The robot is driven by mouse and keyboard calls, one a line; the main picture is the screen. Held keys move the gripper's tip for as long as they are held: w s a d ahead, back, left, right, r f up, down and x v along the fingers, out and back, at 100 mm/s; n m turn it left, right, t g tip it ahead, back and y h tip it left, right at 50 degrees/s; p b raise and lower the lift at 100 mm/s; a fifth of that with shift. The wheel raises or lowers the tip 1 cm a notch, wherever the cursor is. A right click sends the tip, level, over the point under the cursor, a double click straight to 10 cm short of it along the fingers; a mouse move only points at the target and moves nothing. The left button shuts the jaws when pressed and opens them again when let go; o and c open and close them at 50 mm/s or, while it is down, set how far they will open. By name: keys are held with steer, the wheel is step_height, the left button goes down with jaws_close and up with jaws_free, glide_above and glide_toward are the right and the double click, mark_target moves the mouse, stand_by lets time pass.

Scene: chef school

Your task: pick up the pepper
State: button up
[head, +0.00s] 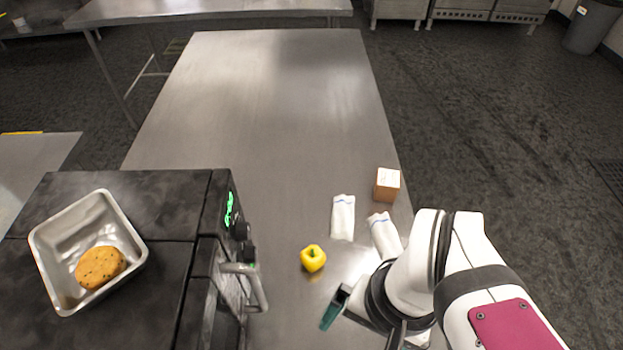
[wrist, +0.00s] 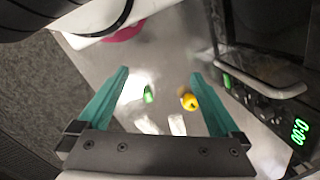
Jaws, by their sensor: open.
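A yellow pepper (head: 312,258) sits upright on the steel table, just right of the oven; it also shows in the wrist view (wrist: 190,102), close beside the right finger. My gripper (wrist: 160,75) has teal fingers spread wide and nothing held between them. In the head view one teal finger of my gripper (head: 335,308) shows to the right of and nearer than the pepper, apart from it. A small green object (wrist: 148,93) appears between the fingers in the wrist view, near the left one; I cannot tell what it is.
A dark oven (head: 130,195) with a protruding handle (head: 258,290) stands left of the pepper. On it is a metal pan (head: 128,228) holding a round brown patty (head: 100,267). Two white cloths (head: 343,218) and a brown box (head: 387,185) lie behind. The far table (head: 275,90) is clear.

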steer(key=w+a+m, duration=0.1)
steer(key=w+m, duration=0.5)
steer(key=w, duration=0.5)
steer(key=m+h, duration=0.2)
steer(key=m, duration=0.5)
glide_above(313, 254)
step_height(313, 254, down, 5)
steer(key=shift+m, duration=0.3)
step_height(313, 254, down, 16)
steer(key=shift+f, duration=0.2)
steer(key=c, duration=1.5)
